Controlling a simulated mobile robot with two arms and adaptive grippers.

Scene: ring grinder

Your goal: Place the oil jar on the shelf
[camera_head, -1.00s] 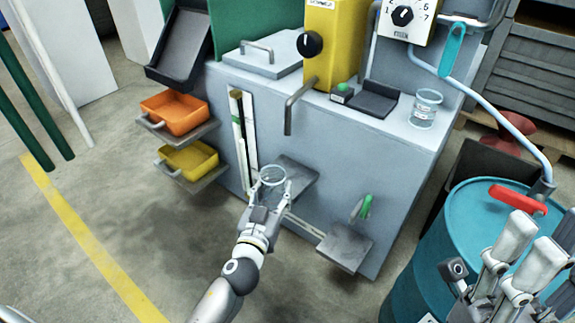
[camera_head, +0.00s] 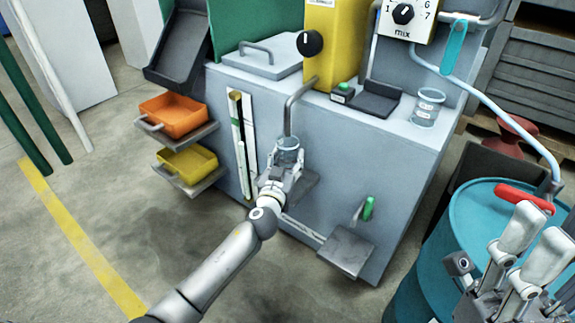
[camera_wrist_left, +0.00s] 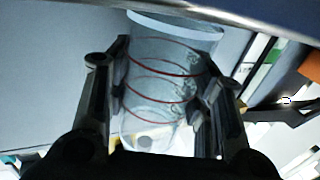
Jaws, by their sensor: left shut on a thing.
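A clear glass jar (camera_head: 289,150) is upright in my left gripper (camera_head: 283,170), in front of the grey machine. In the left wrist view the jar (camera_wrist_left: 163,80) has thin red rings, and the fingers of my left gripper (camera_wrist_left: 165,105) close on both its sides. The bent grey spout (camera_head: 288,118) comes down to the jar's mouth; I cannot tell whether it touches. A small grey shelf (camera_head: 308,187) on the machine front lies just below and behind the gripper, partly hidden by it. My right gripper (camera_head: 535,240) is open and empty over the blue drum.
Another glass jar (camera_head: 428,107) stands on the machine top. A lower grey shelf (camera_head: 346,250) has a green-handled lever (camera_head: 368,208) above it. An orange tray (camera_head: 172,113) and a yellow tray (camera_head: 188,164) sit at left. The blue drum (camera_head: 470,215) stands at right.

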